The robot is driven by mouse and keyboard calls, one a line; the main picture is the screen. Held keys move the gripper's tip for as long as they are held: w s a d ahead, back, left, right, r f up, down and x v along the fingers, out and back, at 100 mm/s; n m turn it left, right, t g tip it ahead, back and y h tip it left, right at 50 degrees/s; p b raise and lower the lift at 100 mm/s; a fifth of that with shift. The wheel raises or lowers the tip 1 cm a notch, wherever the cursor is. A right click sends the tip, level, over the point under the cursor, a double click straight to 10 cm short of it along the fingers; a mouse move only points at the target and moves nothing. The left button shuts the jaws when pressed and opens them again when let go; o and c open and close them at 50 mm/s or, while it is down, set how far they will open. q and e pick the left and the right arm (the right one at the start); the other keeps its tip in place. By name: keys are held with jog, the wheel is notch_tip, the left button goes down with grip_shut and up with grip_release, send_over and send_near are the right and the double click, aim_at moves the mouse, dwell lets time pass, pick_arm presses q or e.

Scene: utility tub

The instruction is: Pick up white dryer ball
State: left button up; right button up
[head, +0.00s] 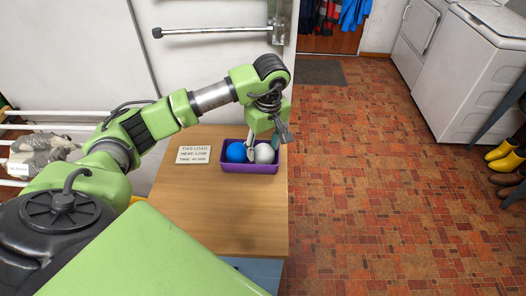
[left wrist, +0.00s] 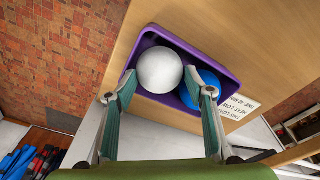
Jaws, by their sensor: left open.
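The white dryer ball (head: 264,153) sits in a purple tub (head: 236,169) on the wooden top, to the right of a blue ball (head: 236,152). My left gripper (head: 262,146) is over the tub, pointing down at the white ball. In the left wrist view the white ball (left wrist: 160,71) lies between and just beyond the open fingers (left wrist: 158,94), with nothing gripped. One finger overlaps the blue ball (left wrist: 196,88) in that view; I cannot tell whether they touch. My right gripper is not in view.
A white card with printed text (head: 194,154) lies left of the tub on the wooden counter (head: 220,215). A drying rack (head: 40,125) stands at the left. White appliances (head: 480,65) stand at the far right.

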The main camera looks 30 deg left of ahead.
aim_at(264, 147)
pick_arm(q)
jog(key=shift+a+f, duration=0.1)
jog(key=shift+f, duration=1.4)
jog(key=c, duration=0.7)
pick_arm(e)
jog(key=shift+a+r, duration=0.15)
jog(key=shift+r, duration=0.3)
pick_arm(q)
jog(key=shift+r, duration=0.2)
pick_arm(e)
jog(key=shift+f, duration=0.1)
pick_arm(q)
jog(key=shift+r+b, duration=0.4)
jog(key=shift+r, duration=0.2)
jog(key=shift+s+d+r+b, duration=0.1)
jog(key=shift+s+r+b, duration=0.5)
jog(key=shift+s+r, duration=1.55)
jog(key=shift+s+d+r+b, duration=0.1)
jog(key=shift+s+r+b, duration=0.5)
jog(key=shift+s+r, duration=1.5)
jog(key=shift+s+d+r+b, duration=0.1)
jog(key=shift+s+r+b, duration=0.5)
jog(key=shift+s+r, duration=1.55)
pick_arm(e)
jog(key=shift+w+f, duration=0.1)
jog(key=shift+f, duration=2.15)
pick_arm(q)
jog(key=shift+s+f, duration=0.6)
jog(key=shift+f, duration=0.05)
